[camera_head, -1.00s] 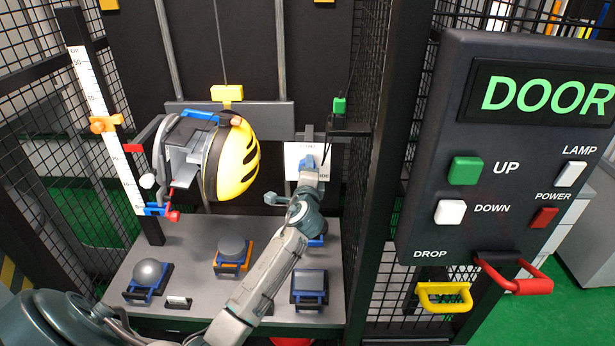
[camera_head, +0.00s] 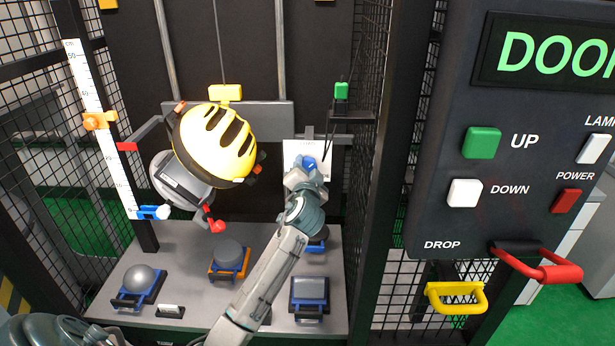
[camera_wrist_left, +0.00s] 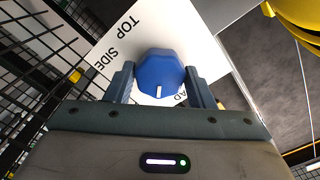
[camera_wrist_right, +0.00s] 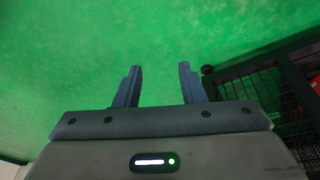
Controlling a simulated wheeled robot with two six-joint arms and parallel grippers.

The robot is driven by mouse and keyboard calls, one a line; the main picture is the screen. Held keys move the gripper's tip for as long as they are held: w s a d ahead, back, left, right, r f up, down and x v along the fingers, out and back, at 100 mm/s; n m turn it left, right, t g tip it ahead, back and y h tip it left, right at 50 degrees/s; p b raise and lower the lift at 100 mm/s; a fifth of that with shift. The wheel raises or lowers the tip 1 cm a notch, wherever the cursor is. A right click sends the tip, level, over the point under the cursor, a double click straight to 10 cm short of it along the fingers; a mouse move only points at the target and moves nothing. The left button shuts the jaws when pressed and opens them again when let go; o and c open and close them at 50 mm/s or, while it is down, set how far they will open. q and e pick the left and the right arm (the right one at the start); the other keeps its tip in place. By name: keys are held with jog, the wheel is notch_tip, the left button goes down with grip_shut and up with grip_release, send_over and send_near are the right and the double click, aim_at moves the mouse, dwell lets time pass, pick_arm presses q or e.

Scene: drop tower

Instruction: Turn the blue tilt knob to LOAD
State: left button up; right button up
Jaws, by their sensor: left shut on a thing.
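The blue tilt knob (camera_head: 309,163) sits on a white label plate (camera_head: 291,148) at the back right of the tower. My left gripper (camera_head: 306,174) is shut on it. In the left wrist view the knob (camera_wrist_left: 159,70) lies between both fingers, its white mark pointing down towards my palm. The plate (camera_wrist_left: 140,35) reads TOP and SIDE; a third word, partly hidden, ends in AD, and the mark points just left of those letters. The yellow helmet (camera_head: 215,140) on its grey headform (camera_head: 178,183) hangs tilted, crown up. My right gripper (camera_wrist_right: 160,70) is open and empty.
Several anvils, such as the sphere (camera_head: 138,278) and the orange-framed one (camera_head: 229,255), stand on the grey base. A control panel (camera_head: 520,190) is at right, with a yellow handle (camera_head: 455,297) and red lever (camera_head: 545,270) below. Mesh walls flank the tower.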

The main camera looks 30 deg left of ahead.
pick_arm(q)
jog(key=shift+f+n+b, duration=0.15)
jog(key=shift+n+b, duration=2.6)
jog(key=shift+n, duration=1.85)
pick_arm(e)
jog(key=a+r+t, duration=0.3)
jog(key=r, duration=0.8)
jog(key=shift+r+y, duration=0.35)
jog(key=shift+y, duration=0.05)
jog(key=shift+w, duration=0.15)
pick_arm(q)
jog(key=o, duration=1)
jog(key=v, duration=1)
jog(key=shift+s+d, duration=0.15)
jog(key=shift+s, duration=0.2)
pick_arm(e)
jog(key=shift+a+f, duration=0.1)
jog(key=shift+f, duration=0.1)
